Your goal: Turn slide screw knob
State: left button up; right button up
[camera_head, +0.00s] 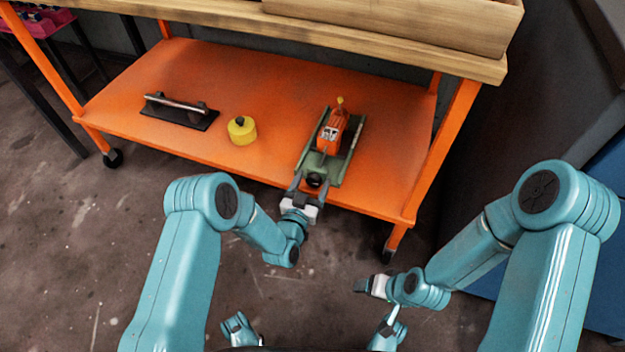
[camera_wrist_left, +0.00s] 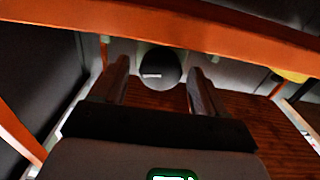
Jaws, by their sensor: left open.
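A green slide (camera_head: 350,147) with an orange-red device (camera_head: 331,130) on it sits on the orange lower shelf. A dark round knob (camera_head: 314,180) is at the slide's near end. My left gripper (camera_head: 311,184) is open at this end, with its fingers to either side of the knob. In the left wrist view the round black knob (camera_wrist_left: 160,68) shows between the two fingers of my left gripper (camera_wrist_left: 158,80), with gaps on both sides. I cannot tell how deep it sits between them. My right gripper (camera_head: 362,285) hangs low over the floor, away from the shelf; its jaws are too small to read.
The orange shelf (camera_head: 260,80) also holds a yellow round container (camera_head: 242,130) and a black tool with a metal handle (camera_head: 180,110), both left of the slide. The wooden top (camera_head: 380,42) overhangs the shelf. An orange leg (camera_head: 443,150) stands to the right.

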pick_arm(q)
jog(key=c, duration=1.1)
jog(key=shift+o, duration=0.2)
jog(key=m, duration=0.3)
jog(key=shift+d+m, duration=0.1)
jog(key=shift+m, duration=1.7)
jog(key=shift+m, duration=0.3)
